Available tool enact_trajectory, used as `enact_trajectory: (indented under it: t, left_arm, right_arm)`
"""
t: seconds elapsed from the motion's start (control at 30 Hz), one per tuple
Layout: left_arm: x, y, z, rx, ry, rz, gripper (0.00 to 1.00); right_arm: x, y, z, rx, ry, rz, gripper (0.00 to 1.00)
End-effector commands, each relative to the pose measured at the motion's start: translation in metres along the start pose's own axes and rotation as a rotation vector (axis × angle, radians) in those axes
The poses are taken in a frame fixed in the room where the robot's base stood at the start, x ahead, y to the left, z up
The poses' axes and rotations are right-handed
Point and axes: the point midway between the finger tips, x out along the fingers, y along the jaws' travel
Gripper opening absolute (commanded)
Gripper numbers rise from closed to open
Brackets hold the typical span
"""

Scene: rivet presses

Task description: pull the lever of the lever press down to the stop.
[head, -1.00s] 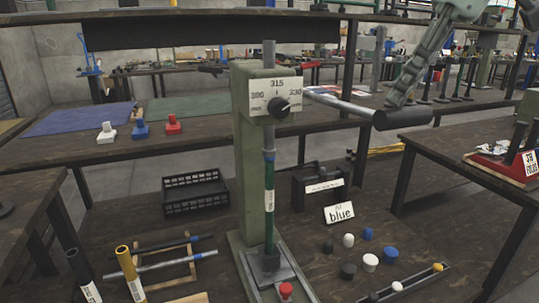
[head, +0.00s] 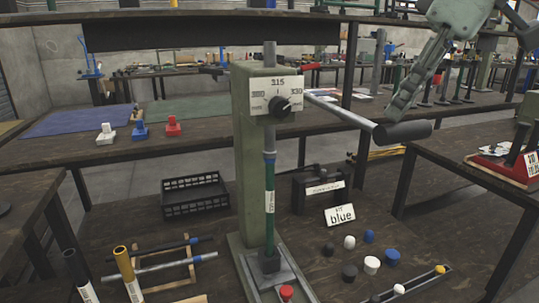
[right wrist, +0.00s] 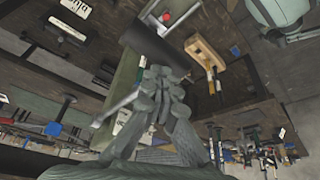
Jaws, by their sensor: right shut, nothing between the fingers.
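The lever press (head: 250,160) is a tall grey-green column with a dial plate (head: 275,96) near its top. Its lever (head: 340,112) is a metal rod sloping down to the right, ending in a thick black grip (head: 410,132). My right gripper (head: 397,112) is shut and empty, its fingertips just above the grip; whether they touch it I cannot tell. In the right wrist view the shut fingers (right wrist: 160,85) lie close by the black grip (right wrist: 152,45). A green ram (head: 269,200) points down over the press base. My left gripper is not in view.
A black crate (head: 195,194), a black case (head: 318,185) and a sign reading "blue" (head: 340,215) stand around the press. Several caps lie at front right. A rack with rods (head: 165,262) is at left. Another bench (head: 465,170) stands on the right.

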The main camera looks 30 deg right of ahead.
Motion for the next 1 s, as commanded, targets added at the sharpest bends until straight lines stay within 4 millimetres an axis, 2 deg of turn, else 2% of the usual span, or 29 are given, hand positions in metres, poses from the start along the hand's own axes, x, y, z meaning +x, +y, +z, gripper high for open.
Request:
enact_trajectory:
  t: [0.03,0.13,0.37,0.53,0.77,1.0]
  left_arm:
    - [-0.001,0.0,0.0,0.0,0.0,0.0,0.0]
    - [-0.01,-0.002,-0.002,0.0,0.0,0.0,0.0]
    - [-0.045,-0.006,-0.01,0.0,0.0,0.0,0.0]
    - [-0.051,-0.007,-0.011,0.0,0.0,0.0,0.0]
    - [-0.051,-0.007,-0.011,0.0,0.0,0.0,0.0]
    - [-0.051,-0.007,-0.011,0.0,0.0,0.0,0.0]
  right_arm:
    - [0.004,-0.001,0.003,-0.002,-0.02,-0.006,0.0]
    - [-0.004,-0.001,0.0,-0.003,-0.021,-0.006,0.0]
    - [-0.033,0.001,-0.015,-0.001,-0.015,-0.004,0.0]
    - [-0.05,0.002,-0.024,0.001,-0.013,-0.002,0.0]
    - [-0.056,0.003,-0.029,0.001,-0.011,-0.002,0.0]
    - [-0.084,0.008,-0.049,0.003,-0.01,0.001,0.0]
